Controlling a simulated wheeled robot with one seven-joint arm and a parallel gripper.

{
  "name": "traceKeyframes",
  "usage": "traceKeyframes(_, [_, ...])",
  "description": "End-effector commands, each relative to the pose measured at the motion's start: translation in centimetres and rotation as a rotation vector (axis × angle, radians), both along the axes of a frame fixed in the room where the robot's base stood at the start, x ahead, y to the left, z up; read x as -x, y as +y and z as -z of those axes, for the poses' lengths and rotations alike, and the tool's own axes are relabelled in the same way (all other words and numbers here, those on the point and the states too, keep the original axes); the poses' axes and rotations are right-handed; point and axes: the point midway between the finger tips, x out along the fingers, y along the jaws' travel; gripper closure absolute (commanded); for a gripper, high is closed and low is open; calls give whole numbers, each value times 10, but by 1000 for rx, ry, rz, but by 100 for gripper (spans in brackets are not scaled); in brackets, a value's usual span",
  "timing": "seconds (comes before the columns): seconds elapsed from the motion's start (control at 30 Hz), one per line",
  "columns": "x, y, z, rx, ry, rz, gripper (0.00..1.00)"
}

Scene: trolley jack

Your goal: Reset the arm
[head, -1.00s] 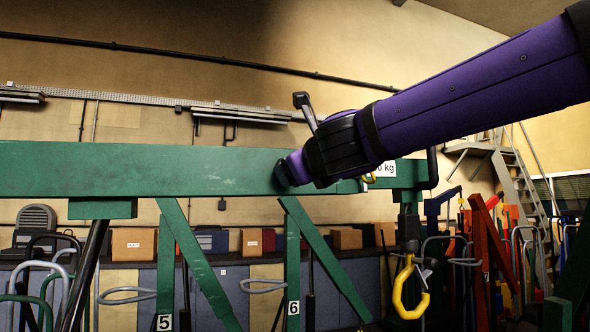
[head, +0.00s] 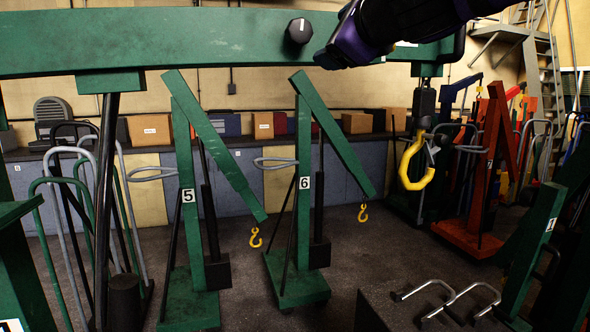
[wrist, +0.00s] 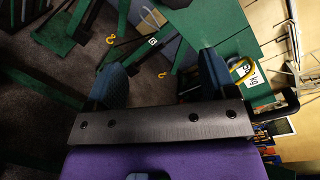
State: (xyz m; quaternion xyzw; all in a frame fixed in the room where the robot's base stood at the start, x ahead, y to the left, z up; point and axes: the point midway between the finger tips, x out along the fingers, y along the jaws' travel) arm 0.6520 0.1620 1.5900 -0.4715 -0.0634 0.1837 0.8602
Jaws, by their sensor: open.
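My purple arm with its gripper enters at the top right of the head view, in front of a green crane boom (head: 180,40). The gripper's fingertips are not clear there. In the wrist view my gripper (wrist: 162,78) has two blue fingers spread wide, open with nothing between them. Beyond the fingers I see dark floor, green crane parts and small yellow hooks. A large yellow hook (head: 415,165) hangs from the boom's right end, below and right of my arm. I cannot tell whether the arm touches the boom.
Green cranes marked 5 (head: 187,200) and 6 (head: 303,190) stand on the floor below the boom. A red crane (head: 480,180) is at right. A dark block with bent metal handles (head: 440,295) is at front right. Boxes (head: 150,129) line the back.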

Motion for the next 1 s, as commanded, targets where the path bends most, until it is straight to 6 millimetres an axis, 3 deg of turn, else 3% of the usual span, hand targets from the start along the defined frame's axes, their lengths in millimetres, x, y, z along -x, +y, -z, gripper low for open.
traceKeyframes(0.1, [30, -37, 43, 430, -43, -105, 22])
traceKeyframes(0.3, [91, -106, 135, 1097, -14, -346, 22])
traceKeyframes(0.5, [157, -174, 216, 1563, 96, -642, 22])
traceKeyframes(0.6, [186, -200, 244, 1706, 150, -780, 22])
traceKeyframes(0.8, [219, -228, 271, 1835, 217, -948, 22])
traceKeyframes(1.0, [222, -230, 274, 1845, 223, -962, 22])
